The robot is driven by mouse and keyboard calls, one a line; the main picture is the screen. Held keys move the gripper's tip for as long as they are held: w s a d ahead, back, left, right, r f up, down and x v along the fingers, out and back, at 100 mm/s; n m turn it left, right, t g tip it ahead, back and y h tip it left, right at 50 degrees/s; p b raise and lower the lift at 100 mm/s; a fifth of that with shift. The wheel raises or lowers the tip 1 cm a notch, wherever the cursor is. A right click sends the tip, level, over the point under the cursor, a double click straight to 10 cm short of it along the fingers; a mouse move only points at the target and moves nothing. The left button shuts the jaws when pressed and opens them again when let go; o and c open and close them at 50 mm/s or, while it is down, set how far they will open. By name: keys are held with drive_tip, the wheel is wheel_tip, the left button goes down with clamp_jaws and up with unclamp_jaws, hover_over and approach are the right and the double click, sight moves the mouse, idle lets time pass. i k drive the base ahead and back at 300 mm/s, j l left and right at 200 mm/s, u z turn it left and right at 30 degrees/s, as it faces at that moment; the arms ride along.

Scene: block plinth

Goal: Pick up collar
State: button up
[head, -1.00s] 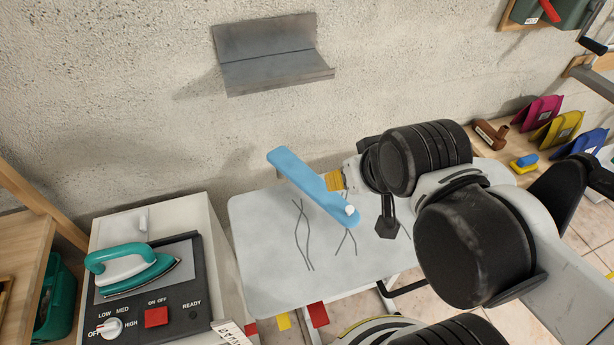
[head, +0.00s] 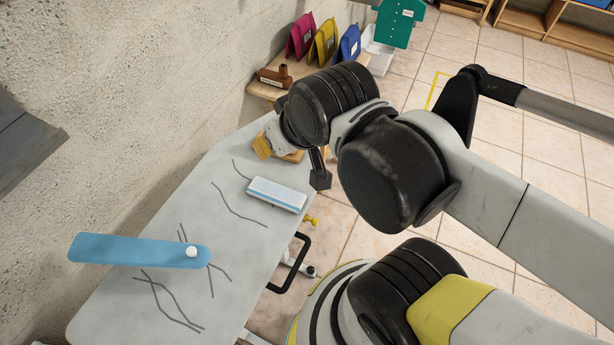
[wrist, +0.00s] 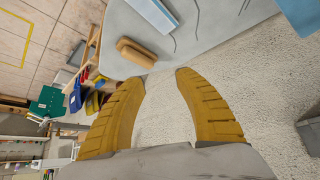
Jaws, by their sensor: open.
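A long light-blue strip with a white button near one end (head: 140,250) shows over the grey-white ironing board (head: 250,280); it looks like the collar. I cannot tell whether it lies flat on the board or stands above it. Its corner shows at the top right of the wrist view (wrist: 298,15). My gripper (head: 262,146) is at the board's far end, well away from the strip. In the wrist view my gripper's yellow fingers (wrist: 159,78) are apart with nothing between them.
A white and blue bar (head: 275,194) lies on the board near my gripper. A tan oblong block (wrist: 137,53) is close to the fingertips. A shelf with coloured pouches (head: 322,40) stands behind. A grey metal ledge (head: 25,150) juts from the wall at left.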

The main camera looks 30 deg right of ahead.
sight(289, 198)
drive_tip(key=k+j+z, duration=0.4)
drive_tip(key=j, duration=0.15)
drive_tip(key=k+j+z, duration=0.4)
drive_tip(key=k+j, duration=0.1)
